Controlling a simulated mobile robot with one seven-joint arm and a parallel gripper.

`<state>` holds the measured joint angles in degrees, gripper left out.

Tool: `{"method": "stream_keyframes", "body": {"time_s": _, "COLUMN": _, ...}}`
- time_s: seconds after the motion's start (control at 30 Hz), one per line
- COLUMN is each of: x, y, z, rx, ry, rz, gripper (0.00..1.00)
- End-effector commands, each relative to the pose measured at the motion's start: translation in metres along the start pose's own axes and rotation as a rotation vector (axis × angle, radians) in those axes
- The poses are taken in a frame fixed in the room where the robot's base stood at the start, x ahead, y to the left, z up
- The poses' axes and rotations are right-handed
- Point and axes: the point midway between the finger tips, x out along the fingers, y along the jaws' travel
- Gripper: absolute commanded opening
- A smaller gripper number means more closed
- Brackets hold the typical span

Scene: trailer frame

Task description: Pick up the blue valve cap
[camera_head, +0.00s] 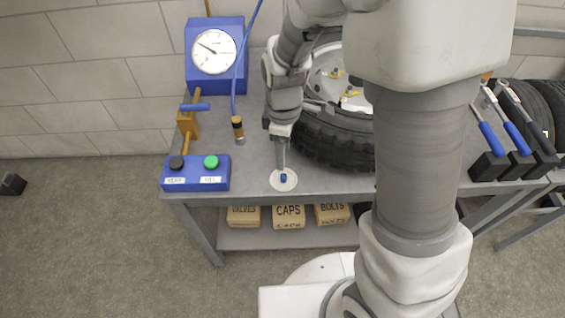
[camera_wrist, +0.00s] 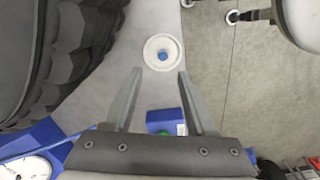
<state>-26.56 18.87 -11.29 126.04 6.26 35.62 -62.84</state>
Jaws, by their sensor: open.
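The small blue valve cap (camera_head: 283,178) stands on a round white dish (camera_head: 275,185) near the front edge of the grey workbench. In the wrist view the cap (camera_wrist: 163,55) sits near the middle of the dish (camera_wrist: 150,60), beyond the fingertips. My gripper (camera_head: 281,158) points down just above and behind the dish in the head view. In the wrist view my gripper (camera_wrist: 160,72) is open and empty, its two fingers spread apart with the cap roughly in line with the gap between them.
A tire (camera_head: 330,145) lies on the bench (camera_head: 245,165) right of my gripper. A blue button box (camera_head: 196,181) and a blue gauge (camera_head: 214,52) are at left. Torque wrenches (camera_head: 487,135) stand at right. Cardboard boxes (camera_head: 289,224) sit on the shelf below.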

Motion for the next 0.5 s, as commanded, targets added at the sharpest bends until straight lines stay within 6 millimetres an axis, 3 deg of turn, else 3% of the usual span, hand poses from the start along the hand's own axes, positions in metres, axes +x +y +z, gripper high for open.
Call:
{"method": "stream_keyframes", "body": {"time_s": 0.1, "x": 0.021, "y": 0.0, "z": 0.0, "rx": -0.001, "ry": -0.002, "rz": -0.001, "gripper": 0.56}}
{"method": "stream_keyframes", "body": {"time_s": 0.37, "x": 0.034, "y": -0.001, "z": 0.0, "rx": 0.0, "ry": -0.001, "rz": 0.0, "gripper": 0.56}}
{"method": "stream_keyframes", "body": {"time_s": 0.5, "x": 0.053, "y": -0.004, "z": 0.001, "rx": 0.0, "ry": -0.002, "rz": -0.002, "gripper": 0.56}}
